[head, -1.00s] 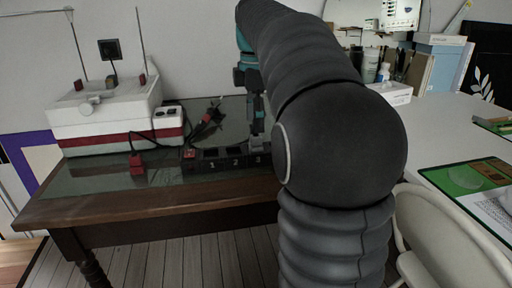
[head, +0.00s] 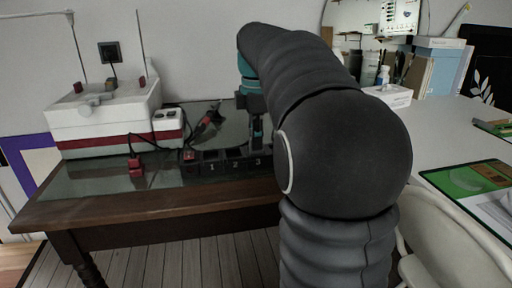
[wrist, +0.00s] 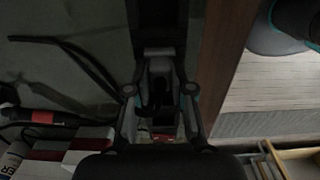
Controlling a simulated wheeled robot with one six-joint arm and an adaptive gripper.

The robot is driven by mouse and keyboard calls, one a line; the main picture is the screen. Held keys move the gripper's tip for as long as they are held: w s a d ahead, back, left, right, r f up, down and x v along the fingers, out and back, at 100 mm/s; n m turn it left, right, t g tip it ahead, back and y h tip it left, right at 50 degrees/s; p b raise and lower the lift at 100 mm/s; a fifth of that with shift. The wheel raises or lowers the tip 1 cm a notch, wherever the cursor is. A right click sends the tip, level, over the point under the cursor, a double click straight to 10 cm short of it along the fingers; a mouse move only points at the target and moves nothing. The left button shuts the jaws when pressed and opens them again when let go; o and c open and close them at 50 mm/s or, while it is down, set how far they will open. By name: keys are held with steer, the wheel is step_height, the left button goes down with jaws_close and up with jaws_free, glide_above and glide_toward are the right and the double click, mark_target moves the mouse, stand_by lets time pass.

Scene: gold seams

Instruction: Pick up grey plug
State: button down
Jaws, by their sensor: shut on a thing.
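My gripper (head: 257,135) points down over the right end of the black power strip (head: 225,167), beside the number 3. In the wrist view, its two fingers (wrist: 160,90) are shut on the grey plug (wrist: 159,66), which sits between them and is dim and partly hidden. In the head view, the fingers and arm hide most of the plug. I cannot tell whether it is still seated in the strip. A red plug (head: 190,156) is at the strip's left end.
A white and red machine (head: 105,118) stands at the table's back left. A second red plug (head: 136,167) lies before it. Dark cables (head: 207,123) lie behind the strip. A white chair (head: 440,225) and a white table (head: 440,125) are at the right.

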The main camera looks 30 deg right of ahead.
steer(key=shift+f, duration=0.1)
steer(key=shift+r, duration=0.5)
steer(key=r, duration=0.2)
steer(key=d+r+p, duration=0.1)
steer(key=r, duration=0.1)
steer(key=shift+s, duration=0.4)
steer(key=s+d+r+p, duration=0.1)
steer(key=s+d+r, duration=0.5)
steer(key=r, duration=0.5)
steer(key=shift+s+d+p, duration=0.2)
steer(key=shift+s+p, duration=0.15)
steer(key=shift+s, duration=0.75)
steer(key=shift+d, duration=0.15)
